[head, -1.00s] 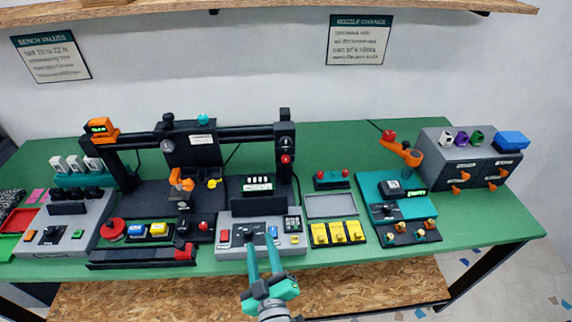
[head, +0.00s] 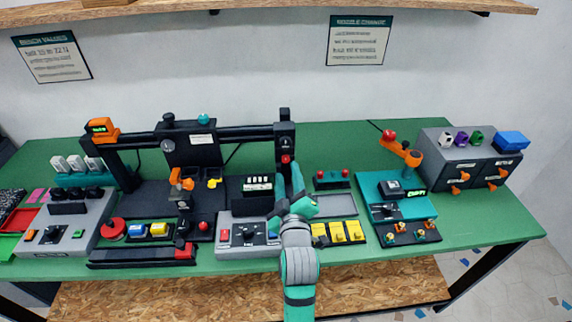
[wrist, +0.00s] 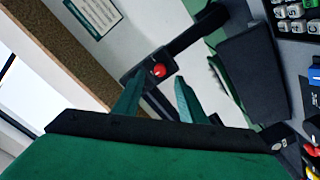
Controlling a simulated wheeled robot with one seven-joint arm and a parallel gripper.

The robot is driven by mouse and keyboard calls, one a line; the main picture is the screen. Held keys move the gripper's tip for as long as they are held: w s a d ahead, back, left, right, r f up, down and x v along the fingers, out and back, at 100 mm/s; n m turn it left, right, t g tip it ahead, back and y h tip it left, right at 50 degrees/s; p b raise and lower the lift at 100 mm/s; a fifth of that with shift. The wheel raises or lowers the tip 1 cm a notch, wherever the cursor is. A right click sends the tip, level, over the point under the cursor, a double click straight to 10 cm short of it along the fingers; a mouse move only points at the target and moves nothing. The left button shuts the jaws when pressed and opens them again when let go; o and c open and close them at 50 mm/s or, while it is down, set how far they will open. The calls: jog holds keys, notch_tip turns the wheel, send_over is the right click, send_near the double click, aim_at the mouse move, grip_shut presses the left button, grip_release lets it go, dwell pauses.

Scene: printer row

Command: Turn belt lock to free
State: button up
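The belt lock appears to be the red knob (head: 286,159) on the black block at the right end of the gantry; its label is not readable. In the wrist view the red knob (wrist: 158,71) sits on its black block, in line with the gap between my fingers. My gripper (head: 287,186) is in front of and below the knob in the head view, fingers pointing toward the gantry. In the wrist view my gripper (wrist: 160,88) is open and empty, with the knob beyond the fingertips. I see no contact. The knob's turn position cannot be read.
A grey control panel (head: 226,222) lies below left of my gripper, partly hidden by my arm. Yellow blocks (head: 337,232), a grey tray (head: 345,205) and a red-knobbed black box (head: 332,180) are to the right. The black gantry beam (head: 245,133) runs left from the knob.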

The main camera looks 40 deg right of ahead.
aim_at(286, 161)
jog(key=shift+x, duration=2.5)
grip_shut()
